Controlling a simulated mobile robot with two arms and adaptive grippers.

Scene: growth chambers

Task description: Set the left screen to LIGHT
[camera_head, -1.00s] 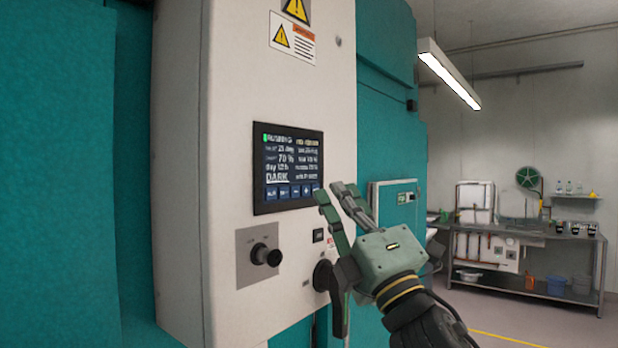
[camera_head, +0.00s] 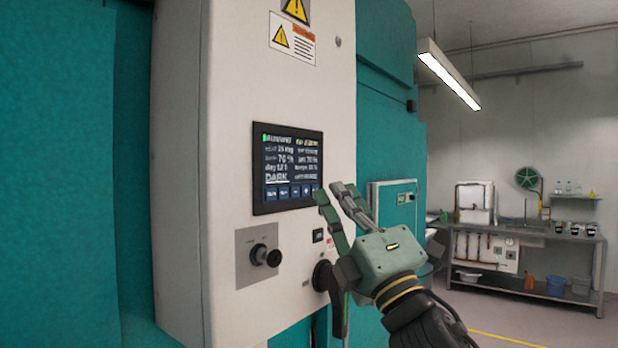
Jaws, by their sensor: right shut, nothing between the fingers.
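The screen (camera_head: 288,165) is a dark touch panel on the front of a white control box (camera_head: 235,90). It shows a green mark and lines of white text; a lower-left line appears to read DARK. A row of small buttons (camera_head: 290,192) runs along its bottom edge. My right gripper (camera_head: 333,192) is shut and empty. Its green fingertips are at the lower right corner of the screen; I cannot tell whether they touch it. My left gripper is not in view.
Below the screen are a black knob on a grey plate (camera_head: 243,270), a small dark switch (camera_head: 319,235) and a round black knob (camera_head: 322,275) partly beside my gripper. Teal chamber walls (camera_head: 60,170) flank the box. A metal bench (camera_head: 520,240) stands at the far right.

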